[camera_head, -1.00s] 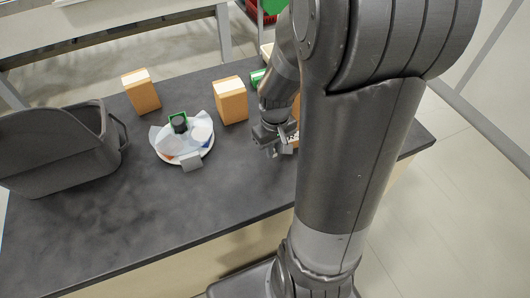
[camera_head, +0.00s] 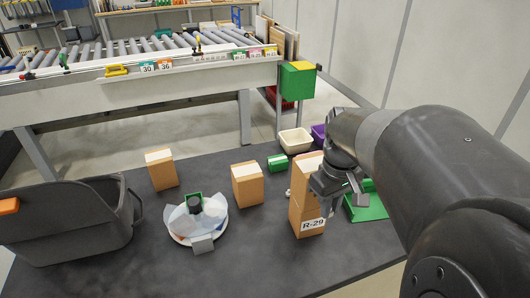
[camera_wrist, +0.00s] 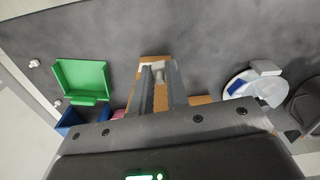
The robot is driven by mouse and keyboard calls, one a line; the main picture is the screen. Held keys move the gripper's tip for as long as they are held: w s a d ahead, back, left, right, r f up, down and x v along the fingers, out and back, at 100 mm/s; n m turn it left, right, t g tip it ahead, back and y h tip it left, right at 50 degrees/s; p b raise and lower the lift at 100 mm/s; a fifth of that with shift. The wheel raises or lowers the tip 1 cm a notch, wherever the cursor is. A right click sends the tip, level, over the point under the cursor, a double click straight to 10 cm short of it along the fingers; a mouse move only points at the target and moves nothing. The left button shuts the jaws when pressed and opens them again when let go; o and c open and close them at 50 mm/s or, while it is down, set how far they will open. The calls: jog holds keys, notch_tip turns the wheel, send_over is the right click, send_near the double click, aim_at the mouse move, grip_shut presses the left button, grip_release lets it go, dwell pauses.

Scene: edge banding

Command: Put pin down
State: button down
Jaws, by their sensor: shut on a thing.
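My gripper (camera_head: 350,198) is at the right in the head view, in front of the tall cardboard box marked R-29 (camera_head: 310,227). In the wrist view my gripper (camera_wrist: 159,68) has its two fingers close together, with a small pale grey piece (camera_wrist: 158,75) between them, which I take to be the pin. The fingers hide most of it, and the head view does not show it clearly. The cardboard box (camera_wrist: 153,60) lies behind the fingers in the wrist view. I cannot tell whether the pin touches it.
A green tray (camera_head: 366,209) stands right of the box. Left are two cardboard boxes (camera_head: 247,187) (camera_head: 162,172), a round white plate (camera_head: 181,238) with items and a grey bin (camera_head: 70,235). A cream bin (camera_head: 296,141) stands behind. The front tabletop is clear.

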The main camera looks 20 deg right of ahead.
notch_tip(320, 180, up, 5)
jog(key=shift+r, duration=0.1)
jog(key=shift+m, duration=0.3)
jog(key=w+d+r, duration=0.1)
jog(key=w, duration=0.3)
jog(key=w+d+r, duration=0.1)
jog(key=w+d, duration=0.1)
jog(key=w, duration=0.2)
jog(key=w+d+r, duration=0.1)
jog(key=w+d, duration=0.1)
jog(key=w, duration=0.3)
jog(key=shift+w+d+r, duration=0.1)
jog(key=shift+d+r, duration=0.05)
jog(key=shift+r, duration=0.1)
jog(key=w+d, duration=0.4)
jog(key=w, duration=0.7)
jog(key=m, duration=0.1)
send_over(281, 161)
jog(key=f, duration=2.1)
jog(key=shift+s+d+f, duration=0.1)
jog(key=shift+s+d, duration=0.15)
jog(key=shift+w+a+f, duration=0.3)
jog(key=shift+a+f, duration=0.05)
jog(key=shift+f, duration=1.9)
